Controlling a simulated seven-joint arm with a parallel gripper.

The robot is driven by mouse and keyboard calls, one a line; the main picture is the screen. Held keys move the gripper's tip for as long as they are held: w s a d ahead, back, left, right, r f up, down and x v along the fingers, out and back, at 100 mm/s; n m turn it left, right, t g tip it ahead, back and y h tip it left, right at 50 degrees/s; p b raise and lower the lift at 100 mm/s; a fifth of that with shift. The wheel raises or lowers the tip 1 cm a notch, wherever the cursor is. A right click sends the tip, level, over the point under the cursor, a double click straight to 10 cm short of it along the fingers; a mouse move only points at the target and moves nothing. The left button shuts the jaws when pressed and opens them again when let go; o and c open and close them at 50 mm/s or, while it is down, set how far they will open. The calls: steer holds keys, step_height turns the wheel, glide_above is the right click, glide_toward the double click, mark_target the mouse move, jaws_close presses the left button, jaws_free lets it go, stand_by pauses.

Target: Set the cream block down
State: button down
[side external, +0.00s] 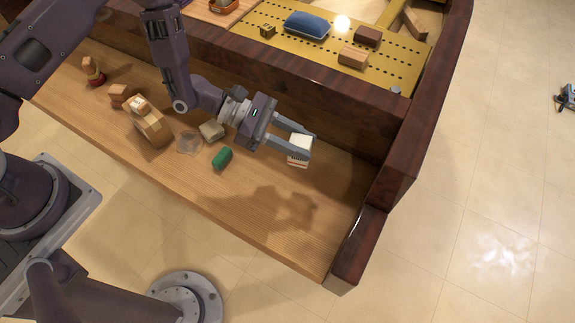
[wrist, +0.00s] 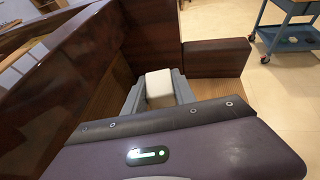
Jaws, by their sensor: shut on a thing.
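The cream block (side external: 299,148) is held between the fingers of my gripper (side external: 302,143) in the side view, near the right end of the wooden ledge (side external: 250,200). It has a pale face and a darker reddish band low on its side. A shadow of the arm and block lies on the wood below and left, so the block appears raised above the ledge. In the wrist view, the pale block (wrist: 160,88) sits between the two grey fingers of my gripper (wrist: 160,92). Its underside is hidden there.
On the ledge to the left are a green block (side external: 222,158), a beige block (side external: 212,131), a clear object (side external: 189,143) and tan wooden blocks (side external: 152,127). A dark wooden wall (side external: 330,125) runs behind, and a dark end piece (side external: 357,248) closes the right. The front right wood is clear.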

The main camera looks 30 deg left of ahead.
steer(key=w+a+n+t, duration=0.1)
steer(key=a+n+t, duration=0.1)
steer(key=a, duration=0.6)
step_height(320, 180, down, 10)
steer(key=shift+w+a+r, duration=0.15)
steer(key=c, duration=1)
jaws_free()
